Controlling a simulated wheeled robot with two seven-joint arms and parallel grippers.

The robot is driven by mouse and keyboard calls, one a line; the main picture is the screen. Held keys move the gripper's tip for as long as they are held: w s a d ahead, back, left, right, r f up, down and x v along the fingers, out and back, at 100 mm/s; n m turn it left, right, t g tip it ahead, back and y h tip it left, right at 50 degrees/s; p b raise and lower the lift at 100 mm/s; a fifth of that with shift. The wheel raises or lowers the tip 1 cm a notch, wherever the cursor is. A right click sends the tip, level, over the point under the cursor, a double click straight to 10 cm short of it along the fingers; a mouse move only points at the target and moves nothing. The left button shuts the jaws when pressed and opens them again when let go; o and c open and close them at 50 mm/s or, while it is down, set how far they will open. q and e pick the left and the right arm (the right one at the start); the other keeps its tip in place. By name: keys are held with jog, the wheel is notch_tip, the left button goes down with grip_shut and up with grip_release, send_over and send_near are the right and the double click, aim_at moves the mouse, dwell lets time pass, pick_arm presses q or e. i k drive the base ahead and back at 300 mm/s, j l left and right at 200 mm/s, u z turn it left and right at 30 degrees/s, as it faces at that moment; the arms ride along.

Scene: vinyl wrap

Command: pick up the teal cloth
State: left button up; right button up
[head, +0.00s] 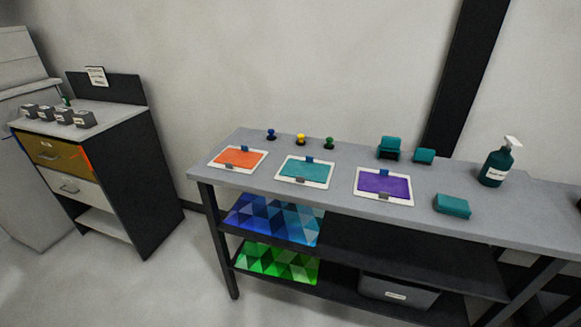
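A teal, flat, rounded block that looks like a folded cloth (453,205) lies near the front edge of the grey workbench (330,205), toward the right. A smaller teal piece (424,156) lies farther back, beside a teal holder with a dark opening (390,143). At this size I cannot tell for certain which teal piece is the cloth. Neither of my grippers is in view, and nothing touches these pieces.
White-framed panels in orange (238,158), teal (304,171) and purple (383,184) lie on the bench. Several small coloured knobs stand behind them. A pump bottle (495,167) stands at the right. Patterned sheets and a grey bin (398,292) are on lower shelves.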

aim_at(448, 205)
jog(key=l+z, duration=0.1)
jog(key=z, duration=1.15)
